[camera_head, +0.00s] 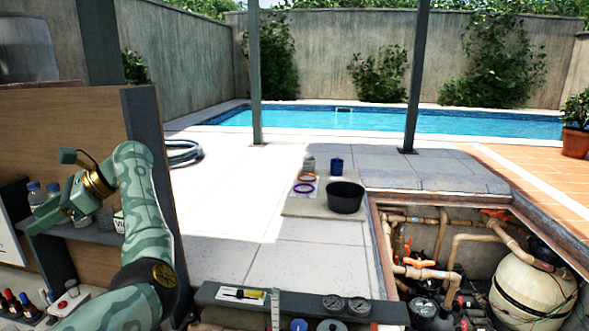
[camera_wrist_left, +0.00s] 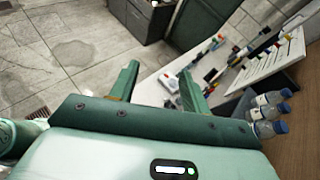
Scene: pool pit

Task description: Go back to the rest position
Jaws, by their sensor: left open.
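My left arm comes in from the lower left in the head view and bends over at the wrist. Its green gripper (camera_head: 48,212) hangs in front of the wooden shelf unit at the left. In the left wrist view the two fingers of the gripper (camera_wrist_left: 158,84) are wide apart with nothing between them. Past the fingers lies a white worktop (camera_wrist_left: 150,92) with small tools and markers on it, apart from the fingers. My right gripper is in neither view.
Bottles (camera_wrist_left: 268,112) stand on the shelf close by the left gripper. A wooden panel (camera_head: 60,125) rises behind it. An open pit with pipes and a tank (camera_head: 530,290) is at the right. The paving mid-view is mostly clear.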

